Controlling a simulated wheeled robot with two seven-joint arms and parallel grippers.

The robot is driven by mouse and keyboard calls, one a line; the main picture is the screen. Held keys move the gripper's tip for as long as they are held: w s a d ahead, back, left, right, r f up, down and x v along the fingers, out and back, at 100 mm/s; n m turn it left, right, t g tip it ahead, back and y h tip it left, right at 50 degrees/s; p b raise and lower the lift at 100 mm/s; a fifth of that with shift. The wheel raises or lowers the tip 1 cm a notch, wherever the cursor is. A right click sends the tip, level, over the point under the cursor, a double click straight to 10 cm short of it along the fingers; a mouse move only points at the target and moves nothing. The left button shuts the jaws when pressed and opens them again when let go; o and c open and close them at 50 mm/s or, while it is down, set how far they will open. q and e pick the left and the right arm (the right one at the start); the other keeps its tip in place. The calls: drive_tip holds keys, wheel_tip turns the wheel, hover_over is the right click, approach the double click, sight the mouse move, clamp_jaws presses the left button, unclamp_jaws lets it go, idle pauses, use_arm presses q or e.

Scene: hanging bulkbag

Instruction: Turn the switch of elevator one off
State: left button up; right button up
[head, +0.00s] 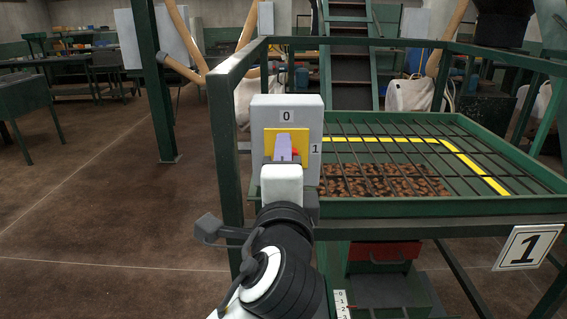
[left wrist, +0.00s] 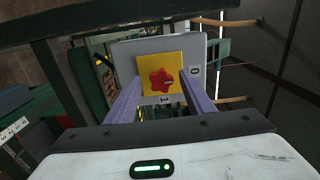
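The switch is a pale grey box (head: 310,110) with a yellow plate (head: 270,140) and a red knob (head: 295,152). A "0" label sits above the plate and a "1" label to its right. My left gripper (head: 283,148) is in front of the plate and covers most of the knob in the head view. In the left wrist view, the red knob (left wrist: 162,81) shows between the two open purple fingers, with gaps on both sides. That view is turned, with "0" at right and "1" below. I cannot tell the knob's setting. My right gripper is not in view.
The box is on a green frame (head: 225,150) beside a grated bin (head: 480,205) with brown contents. A "1" sign (head: 527,247) hangs on the bin's front right. A green post (head: 153,80) stands to the left. Open floor (head: 90,220) lies at left.

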use_arm(q)
drive_tip(key=s+b, duration=0.1)
drive_tip(key=s, duration=0.9)
drive_tip(key=shift+s, duration=0.15)
